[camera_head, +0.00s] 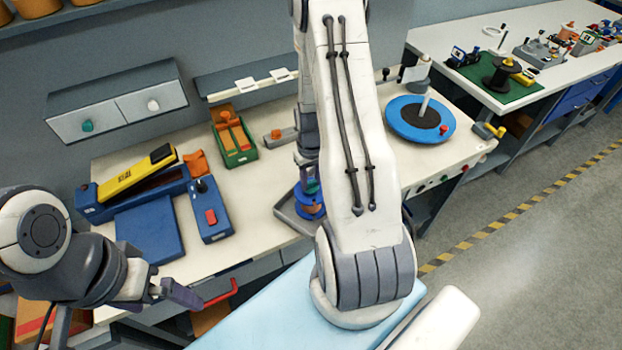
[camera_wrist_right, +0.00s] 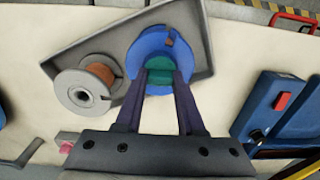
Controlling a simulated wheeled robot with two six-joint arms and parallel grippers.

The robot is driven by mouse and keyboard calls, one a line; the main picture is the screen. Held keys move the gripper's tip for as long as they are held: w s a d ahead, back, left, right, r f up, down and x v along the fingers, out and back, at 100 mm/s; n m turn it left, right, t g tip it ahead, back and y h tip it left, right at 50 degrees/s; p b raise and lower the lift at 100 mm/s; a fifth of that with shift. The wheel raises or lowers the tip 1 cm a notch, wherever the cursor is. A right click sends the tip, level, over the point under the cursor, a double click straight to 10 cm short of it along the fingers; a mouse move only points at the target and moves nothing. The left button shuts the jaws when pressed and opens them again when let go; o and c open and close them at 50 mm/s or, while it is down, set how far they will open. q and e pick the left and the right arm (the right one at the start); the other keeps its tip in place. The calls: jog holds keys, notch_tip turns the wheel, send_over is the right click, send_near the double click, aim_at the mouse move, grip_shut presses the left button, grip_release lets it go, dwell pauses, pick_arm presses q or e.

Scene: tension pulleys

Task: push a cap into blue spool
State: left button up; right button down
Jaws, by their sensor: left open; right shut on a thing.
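The blue spool (camera_wrist_right: 150,48) stands in a grey tray, and in the head view it shows partly hidden (camera_head: 312,208) below my right arm. A teal cap (camera_wrist_right: 160,76) is between the fingers of my right gripper (camera_wrist_right: 160,84), which is shut on it. The cap overlaps the blue spool in the wrist view and shows just above it in the head view (camera_head: 312,187). I cannot tell how far the cap sits in the spool. My left gripper (camera_head: 180,292) is open and empty, in front of the table's near edge.
A grey spool with copper winding (camera_wrist_right: 76,96) shares the grey tray (camera_wrist_right: 199,65) with the blue spool. A blue box with a red button (camera_head: 210,214), a blue-and-yellow device (camera_head: 130,180) and a green bin (camera_head: 238,155) stand to the left. A blue turntable (camera_head: 398,112) is at right.

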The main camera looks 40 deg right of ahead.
jog(key=shift+f+b, duration=0.45)
jog(key=shift+f, duration=0.25)
jog(key=shift+r, duration=0.1)
jog(key=shift+c, duration=2.2)
grip_release()
jog(key=shift+r, duration=0.45)
notch_tip(320, 180, up, 10)
jog(key=shift+f+b, duration=0.25)
jog(key=shift+b, duration=0.75)
